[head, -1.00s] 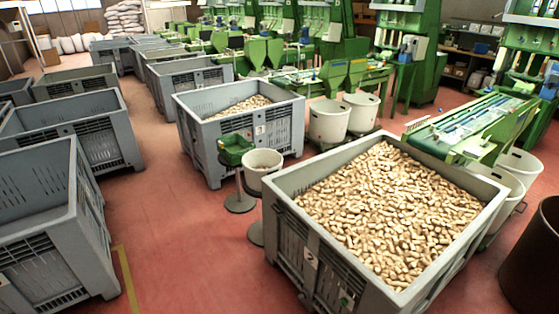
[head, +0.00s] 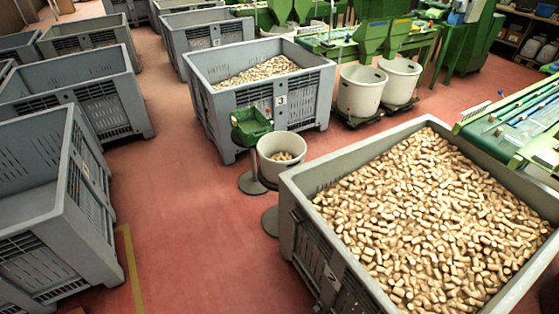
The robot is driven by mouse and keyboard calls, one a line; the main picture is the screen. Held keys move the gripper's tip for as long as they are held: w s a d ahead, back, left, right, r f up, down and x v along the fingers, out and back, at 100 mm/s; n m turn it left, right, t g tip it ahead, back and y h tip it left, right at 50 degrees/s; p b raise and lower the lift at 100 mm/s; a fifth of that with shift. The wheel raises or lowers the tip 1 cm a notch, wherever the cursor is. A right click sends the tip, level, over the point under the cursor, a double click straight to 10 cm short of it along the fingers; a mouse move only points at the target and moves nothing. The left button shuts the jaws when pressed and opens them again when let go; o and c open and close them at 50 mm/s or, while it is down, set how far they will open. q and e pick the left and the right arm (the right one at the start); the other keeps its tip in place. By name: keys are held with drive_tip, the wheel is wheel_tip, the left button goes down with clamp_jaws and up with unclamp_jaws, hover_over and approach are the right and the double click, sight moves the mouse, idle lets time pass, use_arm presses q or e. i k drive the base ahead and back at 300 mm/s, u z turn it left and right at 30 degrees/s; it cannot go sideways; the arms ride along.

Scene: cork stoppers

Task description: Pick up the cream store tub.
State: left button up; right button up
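A small cream tub (head: 270,167) with some corks in its bottom stands on a low stand in the middle of the head view. It is just left of the big cork-filled grey crate (head: 290,195). Two larger cream tubs stand side by side farther back, a left one (head: 360,92) and a right one (head: 399,84), on low dark bases. I cannot tell for certain which of these is the store tub. Neither of my grippers is in view.
A green bin (head: 250,127) is beside the small tub. A grey crate (head: 225,112) with corks stands behind it. Empty grey crates (head: 85,165) line the left. Green machines (head: 385,40) stand at the back. The red floor (head: 200,235) is open between the crates.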

sight(278, 152)
drive_tip(key=u, duration=1)
drive_tip(key=i, duration=3.7)
